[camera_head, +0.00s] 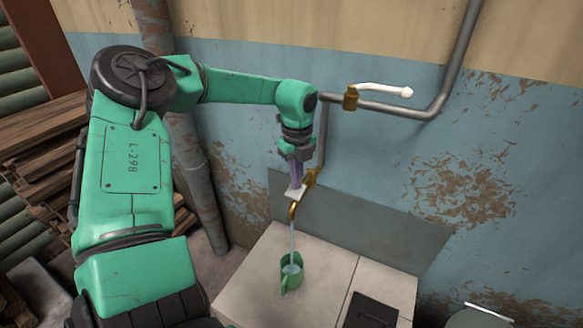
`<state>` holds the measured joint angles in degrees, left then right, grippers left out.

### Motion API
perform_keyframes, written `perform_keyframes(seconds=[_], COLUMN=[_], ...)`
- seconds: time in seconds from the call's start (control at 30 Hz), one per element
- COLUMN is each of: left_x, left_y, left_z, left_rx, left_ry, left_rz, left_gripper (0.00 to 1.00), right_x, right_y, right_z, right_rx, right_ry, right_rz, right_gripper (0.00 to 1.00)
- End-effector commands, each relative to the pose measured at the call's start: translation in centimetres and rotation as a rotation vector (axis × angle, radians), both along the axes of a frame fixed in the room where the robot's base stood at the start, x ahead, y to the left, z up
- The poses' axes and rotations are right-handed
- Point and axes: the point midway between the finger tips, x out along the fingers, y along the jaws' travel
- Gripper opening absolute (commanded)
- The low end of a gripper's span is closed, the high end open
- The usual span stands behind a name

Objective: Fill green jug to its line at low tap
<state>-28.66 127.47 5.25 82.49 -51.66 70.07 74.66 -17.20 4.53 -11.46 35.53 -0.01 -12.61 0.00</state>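The green jug (285,284) stands on the pale tiled counter, below the low tap. The low tap (293,210) is brass, and a thin stream of water (292,240) runs from its spout into the jug. Water shows inside the jug, but I cannot make out its fill line. My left gripper (296,186) is at the low tap's white handle (295,194), with its fingers pointing down; whether they are closed on the handle is too small to tell. My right gripper is not in view.
A second brass tap (350,98) with a white lever sits higher on the wall pipe (400,108). The counter (325,262) has bare room right of the jug. A dark slab (370,311) lies at its front right. Stacked planks (40,145) stand at the left.

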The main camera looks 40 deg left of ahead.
Motion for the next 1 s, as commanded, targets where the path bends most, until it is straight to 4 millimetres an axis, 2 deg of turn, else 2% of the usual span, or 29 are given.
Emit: perform_keyframes(seconds=[0.27, 0.57, 1.0], left_x=[0.0, 0.0, 0.0], left_y=[0.0, 0.0, 0.0], left_z=[0.0, 1.7, 1.4], left_rx=[0.001, 0.001, -0.001], left_ry=[-0.002, 0.000, 0.001], left_rz=[0.000, 0.001, 0.000], left_gripper=[0.00, 0.00, 0.00], right_x=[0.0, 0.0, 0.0], right_y=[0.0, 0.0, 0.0], right_z=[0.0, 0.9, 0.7], right_rx=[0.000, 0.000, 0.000], right_ry=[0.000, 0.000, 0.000], right_rz=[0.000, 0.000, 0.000], right_gripper=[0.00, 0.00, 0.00])
